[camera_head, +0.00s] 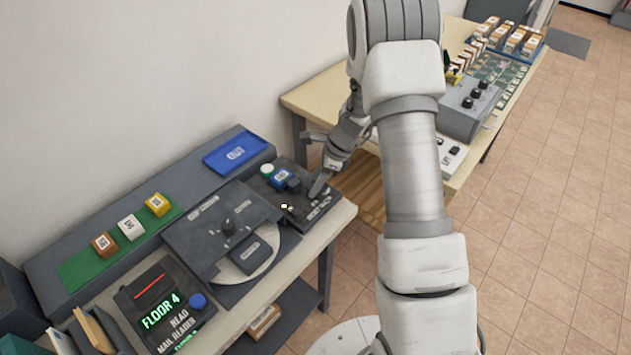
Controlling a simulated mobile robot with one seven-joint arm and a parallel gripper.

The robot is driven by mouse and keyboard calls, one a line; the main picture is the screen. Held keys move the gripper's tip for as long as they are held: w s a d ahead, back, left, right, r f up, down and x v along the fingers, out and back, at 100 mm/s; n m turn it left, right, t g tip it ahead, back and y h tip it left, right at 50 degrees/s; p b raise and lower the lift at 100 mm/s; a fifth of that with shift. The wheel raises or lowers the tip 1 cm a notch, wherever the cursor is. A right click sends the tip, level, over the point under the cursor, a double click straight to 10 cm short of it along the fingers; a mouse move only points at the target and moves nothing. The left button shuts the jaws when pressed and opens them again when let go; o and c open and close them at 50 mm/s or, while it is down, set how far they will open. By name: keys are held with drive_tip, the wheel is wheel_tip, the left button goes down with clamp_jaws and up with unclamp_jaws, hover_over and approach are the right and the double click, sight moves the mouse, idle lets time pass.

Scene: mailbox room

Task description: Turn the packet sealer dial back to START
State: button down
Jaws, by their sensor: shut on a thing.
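The packet sealer (297,216) is a dark panel at the right end of the near table, with small pale labels too small to read. A white-and-green round button (267,170) and a blue packet (282,178) are on its left part. My gripper (320,184) is low over its right part, shut on a dark part there that appears to be the dial. The gripper mostly hides the dial, so its pointer and setting cannot be read.
A blue OUT tray (236,153) lies behind. A lit display (163,312) is nearer. A second table (310,98) with a grey control box (470,105) stands beyond my arm.

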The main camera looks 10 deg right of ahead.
drive_tip(key=n+g, duration=0.1)
drive_tip(key=n, duration=0.3)
drive_tip(key=shift+w+g, duration=0.15)
drive_tip(key=shift+g, duration=0.25)
drive_tip(key=shift+n+g, duration=0.6)
drive_tip(key=shift+n, duration=1.2)
drive_tip(key=shift+w+n, duration=0.1)
drive_tip(key=shift+n, duration=0.2)
drive_tip(key=c, duration=0.7)
unclamp_jaws()
drive_tip(key=v, duration=1.7)
drive_tip(key=shift+w+a+r, duration=0.15)
drive_tip(key=shift+a+r, duration=0.05)
drive_tip(key=shift+r, duration=0.05)
